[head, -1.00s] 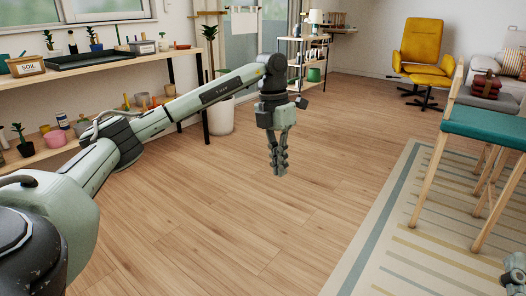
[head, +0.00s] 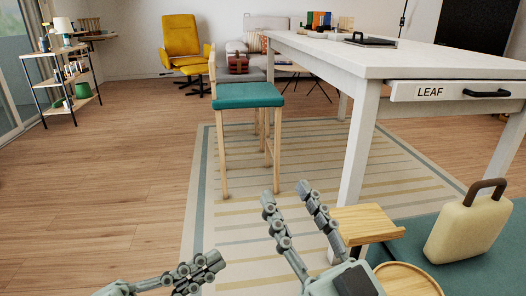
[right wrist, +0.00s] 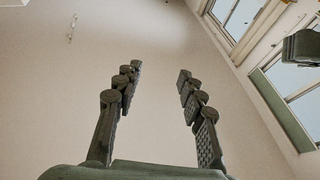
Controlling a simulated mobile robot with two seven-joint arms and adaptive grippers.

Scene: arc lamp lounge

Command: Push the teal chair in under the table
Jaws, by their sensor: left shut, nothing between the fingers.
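The teal chair (head: 248,96) is a tall wooden-legged seat with a teal cushion, standing upright on the striped rug left of the table. The white table (head: 420,60) is high, with a drawer marked LEAF (head: 448,92) in its near side. The chair's seat is beside the table's left end, seemingly outside the tabletop. My left gripper (head: 215,262) is at the lower middle in the head view, shut and empty, well short of the chair. My right gripper (head: 290,198) is open and empty near the bottom centre; its spread fingers also show in the right wrist view (right wrist: 160,85).
A teal surface (head: 415,262) at lower right holds a cream case (head: 468,226) and wooden pieces (head: 365,224). A yellow armchair (head: 181,40) and a grey sofa (head: 250,40) stand behind. The wooden floor (head: 120,150) left of the rug is clear.

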